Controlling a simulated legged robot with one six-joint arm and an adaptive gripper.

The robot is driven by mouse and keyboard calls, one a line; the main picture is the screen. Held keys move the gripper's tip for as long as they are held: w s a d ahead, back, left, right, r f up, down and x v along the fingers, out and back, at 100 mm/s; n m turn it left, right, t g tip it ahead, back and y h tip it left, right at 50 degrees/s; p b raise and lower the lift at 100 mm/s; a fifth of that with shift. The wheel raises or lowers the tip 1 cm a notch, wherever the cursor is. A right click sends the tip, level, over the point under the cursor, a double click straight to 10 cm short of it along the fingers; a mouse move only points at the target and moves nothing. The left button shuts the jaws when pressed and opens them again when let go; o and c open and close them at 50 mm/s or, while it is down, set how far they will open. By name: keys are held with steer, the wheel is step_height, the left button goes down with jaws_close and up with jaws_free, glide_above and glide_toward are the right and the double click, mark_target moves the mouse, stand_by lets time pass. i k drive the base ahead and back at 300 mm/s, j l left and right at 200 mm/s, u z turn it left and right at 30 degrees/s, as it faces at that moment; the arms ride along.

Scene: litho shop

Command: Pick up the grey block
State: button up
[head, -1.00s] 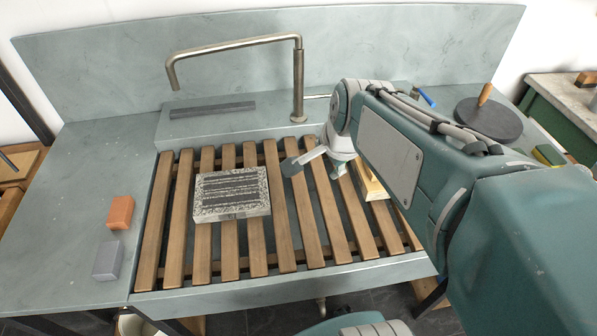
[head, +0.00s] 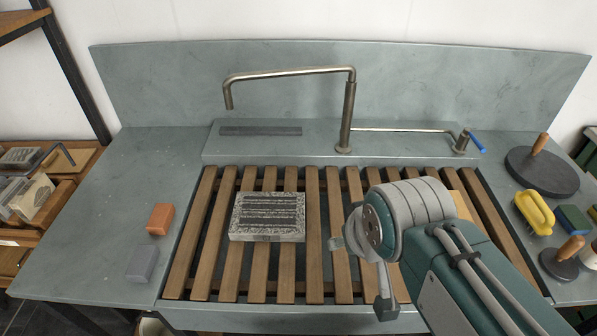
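The grey block (head: 142,263) lies on the left counter of the sink, near its front edge. It sits just in front of an orange-red block (head: 160,219), with a small gap between them. My gripper (head: 360,272) is over the wooden slats to the right of the litho stone, well to the right of the grey block. Its fingers are partly hidden by my own wrist, and I cannot tell how far apart they are. Nothing touches the grey block.
A litho stone (head: 268,217) lies on the slatted rack (head: 202,240) between my gripper and the blocks. A tap (head: 347,110) rises behind. A yellow-handled brush (head: 534,213) and a dark round disc (head: 542,172) stand on the right counter. The left counter (head: 100,210) is mostly clear.

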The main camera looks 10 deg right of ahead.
mark_target(141, 267)
steer(key=u, duration=1.45)
steer(key=i+j+z, duration=0.15)
steer(key=i+j, duration=0.65)
